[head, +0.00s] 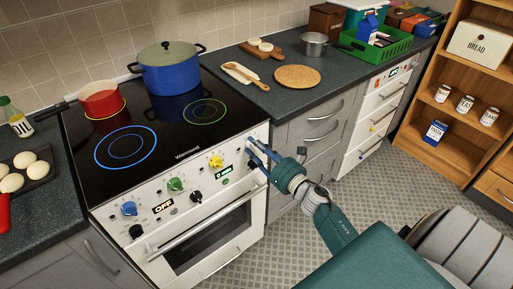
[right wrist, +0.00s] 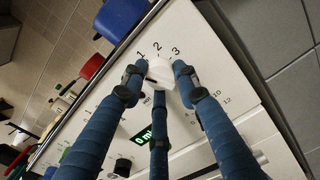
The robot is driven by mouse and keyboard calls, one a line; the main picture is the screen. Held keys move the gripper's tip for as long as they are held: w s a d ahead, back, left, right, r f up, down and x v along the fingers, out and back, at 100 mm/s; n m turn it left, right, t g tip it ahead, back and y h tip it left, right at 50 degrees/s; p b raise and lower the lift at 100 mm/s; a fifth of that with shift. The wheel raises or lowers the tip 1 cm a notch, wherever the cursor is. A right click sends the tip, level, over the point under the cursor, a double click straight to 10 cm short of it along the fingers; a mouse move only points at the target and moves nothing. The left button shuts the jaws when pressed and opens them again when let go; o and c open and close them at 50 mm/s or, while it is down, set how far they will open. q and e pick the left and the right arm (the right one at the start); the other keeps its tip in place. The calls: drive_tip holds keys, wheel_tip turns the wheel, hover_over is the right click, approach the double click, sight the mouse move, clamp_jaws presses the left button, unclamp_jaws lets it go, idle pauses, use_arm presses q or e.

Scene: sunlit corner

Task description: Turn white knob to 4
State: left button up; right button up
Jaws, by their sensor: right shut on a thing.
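The white knob (right wrist: 160,73) is on the right end of the stove's white front panel. In the right wrist view the printed numbers 1, 2 and 3 show around one side of it, with 10 and 12 farther off. I cannot read clearly where its pointer stands. My right gripper (right wrist: 158,82) has its three blue fingers around the knob, shut on it. In the head view the right gripper (head: 256,153) reaches the panel from the right, and its fingers mostly hide the knob. My left gripper is not in view.
The stove (head: 150,259) also has blue (head: 129,208), green (head: 176,184) and yellow (head: 216,161) knobs and an oven handle (head: 205,223) below. A blue pot (head: 168,72) and a red pot (head: 100,101) stand on the cooktop. The tiled floor at right is clear.

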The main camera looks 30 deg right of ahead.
drive_tip(key=m+p, duration=0.5)
drive_tip(key=m, duration=2.3)
drive_tip(key=shift+m+p, duration=0.3)
drive_tip(key=shift+p, duration=0.05)
drive_tip(key=shift+f, duration=0.1)
drive_tip(key=o, duration=1.2)
drive_tip(key=shift+c, duration=0.2)
drive_tip(key=s, duration=1.2)
drive_tip(key=shift+d, duration=0.45)
